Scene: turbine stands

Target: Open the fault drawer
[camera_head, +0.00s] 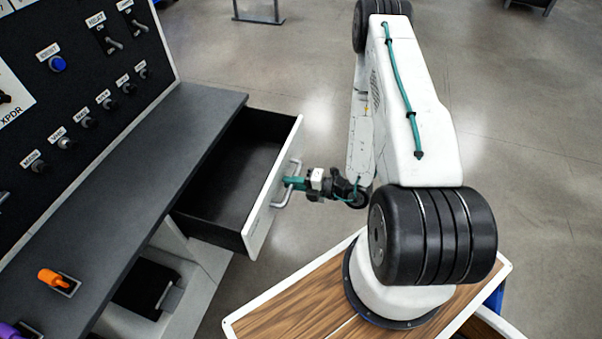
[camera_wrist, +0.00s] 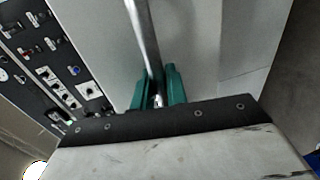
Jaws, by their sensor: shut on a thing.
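The drawer (camera_head: 272,187) under the dark bench top stands pulled out, and its dark inside looks empty. Its front is a pale panel with a metal bar handle (camera_head: 288,184). My gripper (camera_head: 293,183) is at that handle, its green fingers shut on the bar. In the wrist view the handle (camera_wrist: 143,40) runs down between the green fingers (camera_wrist: 160,88), against the pale drawer front (camera_wrist: 215,45). The fingers hide part of the bar. A label naming the drawer cannot be read.
The bench top (camera_head: 150,150) carries an orange object (camera_head: 55,279) and a purple one (camera_head: 8,330). A panel of labelled switches (camera_head: 75,90) rises behind it. A lower compartment (camera_head: 147,287) with a handle is below the drawer. Open floor (camera_head: 270,75) lies beyond the bench.

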